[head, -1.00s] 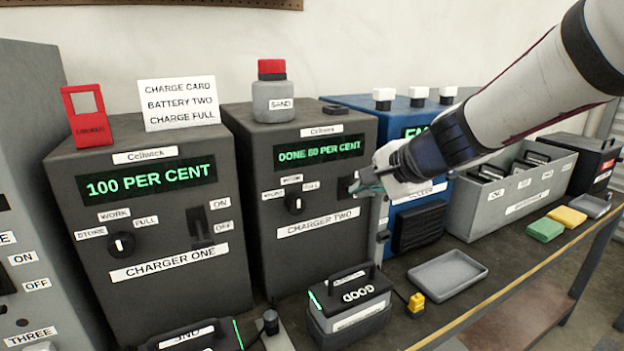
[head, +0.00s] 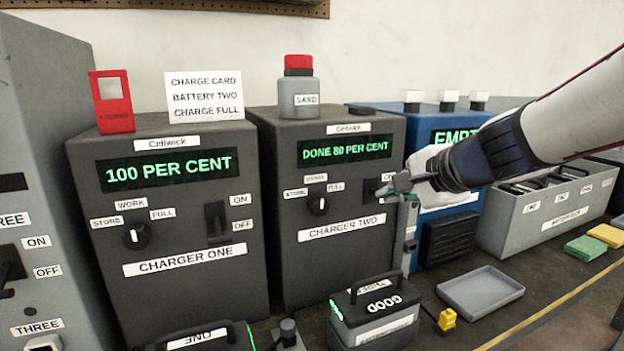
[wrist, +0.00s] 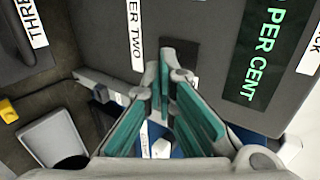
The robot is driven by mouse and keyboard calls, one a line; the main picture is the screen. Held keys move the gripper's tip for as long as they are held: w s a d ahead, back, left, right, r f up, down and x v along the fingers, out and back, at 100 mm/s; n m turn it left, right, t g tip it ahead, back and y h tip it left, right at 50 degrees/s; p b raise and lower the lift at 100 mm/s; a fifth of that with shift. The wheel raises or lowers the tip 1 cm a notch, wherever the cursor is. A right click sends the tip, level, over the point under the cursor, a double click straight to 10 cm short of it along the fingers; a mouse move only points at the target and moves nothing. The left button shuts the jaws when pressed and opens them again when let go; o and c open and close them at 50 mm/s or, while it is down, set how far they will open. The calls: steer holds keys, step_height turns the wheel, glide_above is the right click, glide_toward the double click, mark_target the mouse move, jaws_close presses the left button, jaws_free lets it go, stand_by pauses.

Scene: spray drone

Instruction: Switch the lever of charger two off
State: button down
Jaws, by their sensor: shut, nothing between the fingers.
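Charger two (head: 290,262) is a dark grey box whose screen (head: 345,149) reads "DONE 80 PER CENT". Its lever plate (head: 371,186) is at the right of its front, with an ON label (head: 388,177) beside it. My gripper (head: 382,191) is in front of this plate, shut and empty, and hides the lever and any OFF label. In the wrist view the teal fingers (wrist: 160,78) come together just before the dark lever plate (wrist: 180,58). I cannot tell the lever's position or whether the fingers touch it.
Charger one (head: 185,292) stands to the left, with its own lever (head: 216,222). A battery marked GOOD (head: 376,304), a yellow plug (head: 446,320) and a grey tray (head: 480,290) lie in front. A blue unit (head: 448,240) stands close on the right.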

steer(key=shift+s+f+t+y+b, duration=0.15)
steer(key=shift+f+t+b, duration=0.4)
steer(key=shift+b, duration=2)
steer(key=shift+f+t+y+b, duration=0.3)
steer(key=shift+t+b, duration=0.45)
steer(key=shift+b, duration=1.8)
steer(key=shift+f+b, duration=0.7)
steer(key=shift+b, duration=1.35)
steer(key=shift+r, duration=0.2)
steer(key=shift+r+p, duration=0.7)
steer(key=shift+d, duration=0.1)
